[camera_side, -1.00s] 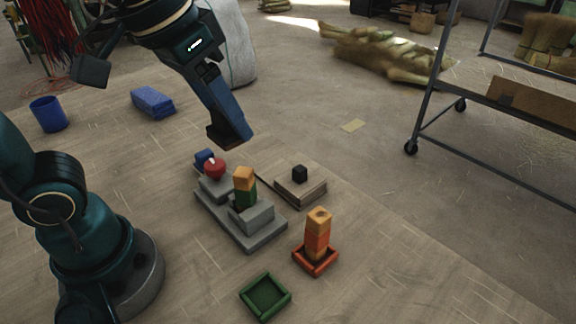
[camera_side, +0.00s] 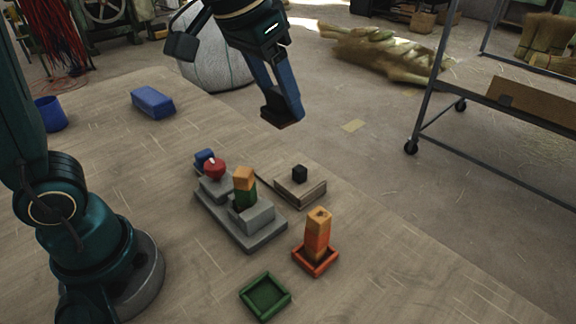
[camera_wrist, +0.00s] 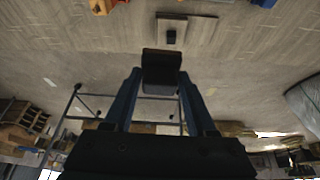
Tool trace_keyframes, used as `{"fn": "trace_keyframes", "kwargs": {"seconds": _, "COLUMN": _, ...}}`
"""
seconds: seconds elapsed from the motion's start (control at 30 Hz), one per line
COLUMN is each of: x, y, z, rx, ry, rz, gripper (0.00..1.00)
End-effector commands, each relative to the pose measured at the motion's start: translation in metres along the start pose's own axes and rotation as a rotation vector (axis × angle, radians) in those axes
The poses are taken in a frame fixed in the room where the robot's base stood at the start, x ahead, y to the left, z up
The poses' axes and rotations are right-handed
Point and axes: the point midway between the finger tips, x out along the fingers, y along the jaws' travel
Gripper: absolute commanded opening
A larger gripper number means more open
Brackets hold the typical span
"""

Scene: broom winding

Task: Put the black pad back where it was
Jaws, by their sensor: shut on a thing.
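My gripper (camera_side: 279,106) is raised above the table, above and behind the wooden block. It is shut on a dark, flat, square piece, the black pad (camera_wrist: 161,66), which spans the two fingertips in the wrist view. In the side view the fingers partly hide the pad, and its lower edge looks brownish. A small black cube (camera_side: 300,173) sits on a low wooden block (camera_side: 301,191), well below and apart from the gripper. The cube also shows in the wrist view (camera_wrist: 171,36).
A grey stepped stand (camera_side: 256,237) holds a red ball (camera_side: 214,168), a blue block (camera_side: 204,157) and an orange-and-green stack (camera_side: 244,185). An orange tray (camera_side: 316,264) holds an orange stack (camera_side: 318,233). A green tray (camera_side: 265,297) is empty. A blue brick (camera_side: 153,101) and blue cup (camera_side: 48,114) stand left.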

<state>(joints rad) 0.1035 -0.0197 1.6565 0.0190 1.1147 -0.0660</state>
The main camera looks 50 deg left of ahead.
Motion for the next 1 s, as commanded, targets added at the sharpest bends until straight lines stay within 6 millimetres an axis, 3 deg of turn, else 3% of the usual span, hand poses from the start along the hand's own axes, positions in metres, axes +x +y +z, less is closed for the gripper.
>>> {"fn": "trace_keyframes", "kwargs": {"seconds": 0.13, "x": 0.039, "y": -0.004, "z": -0.025, "rx": -0.006, "ry": -0.009, "rz": -0.001, "gripper": 0.00}}
{"fn": "trace_keyframes", "kwargs": {"seconds": 0.33, "x": 0.092, "y": -0.012, "z": -0.034, "rx": -0.027, "ry": -0.010, "rz": -0.006, "gripper": 0.00}}
{"fn": "trace_keyframes", "kwargs": {"seconds": 0.57, "x": 0.115, "y": -0.011, "z": -0.027, "rx": -0.036, "ry": -0.004, "rz": -0.009, "gripper": 0.00}}
{"fn": "trace_keyframes", "kwargs": {"seconds": 1.0, "x": 0.169, "y": 0.075, "z": -0.018, "rx": -0.032, "ry": -0.004, "rz": -0.007, "gripper": 0.00}}
